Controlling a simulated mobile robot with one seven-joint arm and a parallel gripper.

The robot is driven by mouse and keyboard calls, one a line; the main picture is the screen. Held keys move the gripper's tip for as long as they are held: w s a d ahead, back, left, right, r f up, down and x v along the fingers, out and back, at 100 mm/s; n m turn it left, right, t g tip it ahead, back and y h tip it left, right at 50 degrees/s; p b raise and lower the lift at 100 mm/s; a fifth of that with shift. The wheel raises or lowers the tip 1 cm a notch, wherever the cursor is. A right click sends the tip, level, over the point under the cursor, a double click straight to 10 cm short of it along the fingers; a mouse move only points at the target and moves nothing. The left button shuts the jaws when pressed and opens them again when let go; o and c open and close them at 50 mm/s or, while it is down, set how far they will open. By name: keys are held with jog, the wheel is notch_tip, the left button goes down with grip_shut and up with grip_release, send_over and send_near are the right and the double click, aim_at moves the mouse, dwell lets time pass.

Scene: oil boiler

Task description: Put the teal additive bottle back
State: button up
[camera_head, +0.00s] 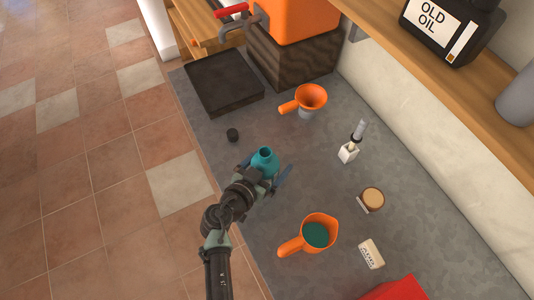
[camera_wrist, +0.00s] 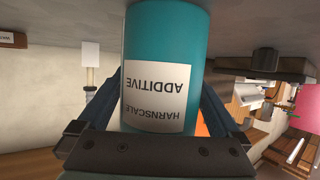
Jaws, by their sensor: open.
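The teal additive bottle (camera_head: 264,161) stands upright on the grey counter, with its top uncapped in the head view. In the wrist view the bottle (camera_wrist: 160,70) fills the middle, and its white label shows upside down. My gripper (camera_head: 272,172) is open, with one finger on either side of the bottle. In the wrist view the fingers (camera_wrist: 160,115) flank the bottle, and I cannot tell whether they touch it. A small black cap (camera_head: 232,134) lies on the counter beyond the bottle, to its left.
An orange funnel (camera_head: 310,98), a black tray (camera_head: 222,82) and an orange boiler (camera_head: 295,18) are farther back. A wooden shelf (camera_head: 440,88) overhangs, holding an OLD OIL can (camera_head: 445,30).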

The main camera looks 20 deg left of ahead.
jog(key=shift+r, duration=0.25)
jog(key=shift+s, duration=0.3)
jog(key=b+v, duration=0.1)
jog(key=v, duration=1)
jog(key=shift+s, duration=0.15)
jog(key=shift+r, duration=0.1)
